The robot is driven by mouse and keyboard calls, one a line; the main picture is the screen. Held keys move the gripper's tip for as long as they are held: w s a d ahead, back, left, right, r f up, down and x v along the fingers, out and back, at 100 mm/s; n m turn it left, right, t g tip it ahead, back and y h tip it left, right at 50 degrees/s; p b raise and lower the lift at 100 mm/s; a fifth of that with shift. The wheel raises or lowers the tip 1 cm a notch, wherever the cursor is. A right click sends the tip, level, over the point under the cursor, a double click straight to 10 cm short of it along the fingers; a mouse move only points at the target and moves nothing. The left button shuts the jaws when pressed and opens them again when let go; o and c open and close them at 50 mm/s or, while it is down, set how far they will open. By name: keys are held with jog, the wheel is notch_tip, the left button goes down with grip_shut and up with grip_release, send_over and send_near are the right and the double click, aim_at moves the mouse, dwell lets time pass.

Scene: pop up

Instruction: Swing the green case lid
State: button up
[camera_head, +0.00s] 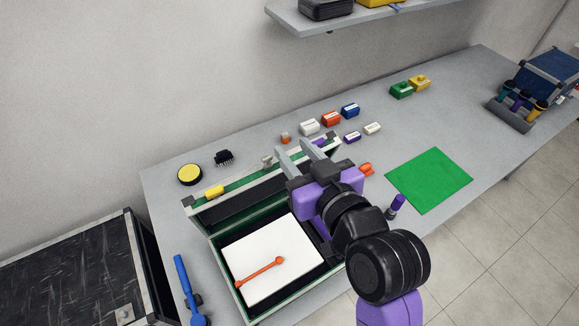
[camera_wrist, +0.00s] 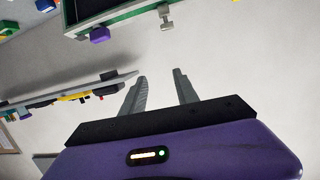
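The green case (camera_head: 217,262) sits open on the bench. Its lid (camera_head: 240,205) stands raised along the back, with a dark inner face and a pale edge. A white board (camera_head: 262,278) with an orange rod (camera_head: 259,271) lies in the case. My gripper (camera_head: 293,147) is above the lid's right part, its fingers apart with nothing between them. The gripper also shows in the wrist view (camera_wrist: 160,75). There, a green-edged part of the case (camera_wrist: 120,16) with a small grey latch (camera_wrist: 165,17) lies beyond the fingertips. My wrist hides the case's right side.
Several small coloured blocks (camera_head: 331,119) stand behind the lid. A yellow round tin (camera_head: 190,174) and a black brush (camera_head: 224,157) are at back left. A blue tool (camera_head: 186,285) lies left of the case. A green mat (camera_head: 429,180) lies right. A shelf (camera_head: 340,22) hangs above.

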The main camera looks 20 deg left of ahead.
aim_at(268, 160)
notch_tip(268, 160, down, 5)
jog(key=s+n+g, duration=0.1)
jog(key=s+g, duration=0.1)
jog(key=g, duration=0.1)
jog(key=shift+t, duration=0.3)
jog(key=b+x, duration=0.1)
jog(key=x, duration=0.3)
jog(key=b+x, duration=0.1)
jog(key=x, duration=0.3)
jog(key=shift+a+f, duration=0.25)
jog(key=shift+a, duration=0.1)
jog(key=shift+s+d+r+h, duration=0.1)
jog(key=shift+d+r+h, duration=0.1)
jog(key=shift+h, duration=0.1)
jog(key=c, duration=0.4)
grip_shut()
